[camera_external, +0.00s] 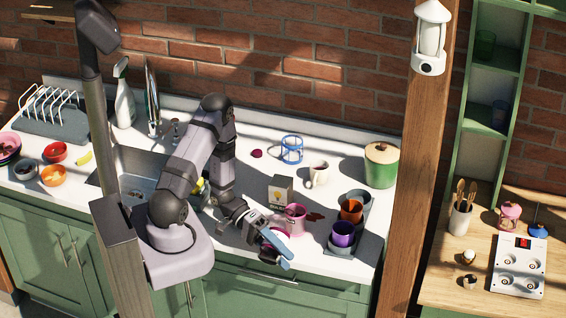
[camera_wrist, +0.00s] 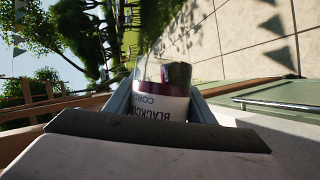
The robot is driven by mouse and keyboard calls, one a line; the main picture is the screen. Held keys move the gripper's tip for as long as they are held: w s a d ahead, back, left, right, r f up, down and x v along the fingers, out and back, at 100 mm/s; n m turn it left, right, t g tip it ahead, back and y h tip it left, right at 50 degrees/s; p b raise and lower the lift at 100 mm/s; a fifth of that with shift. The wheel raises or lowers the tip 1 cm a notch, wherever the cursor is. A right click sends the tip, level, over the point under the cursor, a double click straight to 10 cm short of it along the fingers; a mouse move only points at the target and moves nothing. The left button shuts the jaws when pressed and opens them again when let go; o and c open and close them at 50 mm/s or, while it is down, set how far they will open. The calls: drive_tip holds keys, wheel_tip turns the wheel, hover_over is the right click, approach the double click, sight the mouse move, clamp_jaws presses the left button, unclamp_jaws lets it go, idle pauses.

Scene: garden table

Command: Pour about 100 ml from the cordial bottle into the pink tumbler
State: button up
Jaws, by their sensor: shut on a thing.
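The pink tumbler (camera_external: 295,218) stands upright near the front of the white counter. My gripper (camera_external: 277,243) is just in front of it and to its left, near the counter's front edge. It is shut on the cordial bottle, which shows between the fingers in the wrist view (camera_wrist: 162,90), with a purple band and a white label that reads upside down. In the external view the fingers mostly hide the bottle, so its mouth and exact tilt cannot be told. No stream is visible. The tumbler's contents cannot be made out.
A dark red patch (camera_external: 316,217) lies on the counter right of the tumbler. Orange (camera_external: 351,210) and purple (camera_external: 342,235) tumblers stand further right. A small box (camera_external: 280,190) and a cream mug (camera_external: 318,174) are behind. The sink (camera_external: 140,180) is at left.

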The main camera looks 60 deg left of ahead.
drive_tip(key=shift+f, duration=0.15)
drive_tip(key=w+a+m+t+y, duration=0.1)
drive_tip(key=m, duration=0.1)
drive_tip(key=w+a+m+t+y+b, duration=0.1)
drive_tip(key=w+m, duration=0.1)
drive_tip(key=w+a+m+t+y+b, duration=0.1)
drive_tip(key=a+m+t+y, duration=0.1)
drive_tip(key=shift+w+f+m, duration=0.3)
drive_tip(key=shift+w, duration=0.1)
drive_tip(key=f+b, duration=0.1)
drive_tip(key=b, duration=0.1)
drive_tip(key=w+m+t+b, duration=0.1)
drive_tip(key=b, duration=0.1)
drive_tip(key=shift+a+f+y, duration=0.3)
drive_tip(key=shift+f+y, duration=0.1)
drive_tip(key=shift+w+a+r+m+t+b, duration=0.1)
drive_tip(key=shift+w+a+m+t+b, duration=0.1)
drive_tip(key=shift+m+t+b, duration=0.3)
drive_tip(key=shift+r, duration=0.15)
drive_tip(key=shift+w+a+y, duration=0.2)
drive_tip(key=shift+w+y, duration=0.05)
drive_tip(key=shift+y, duration=0.05)
drive_tip(key=shift+m, duration=0.3)
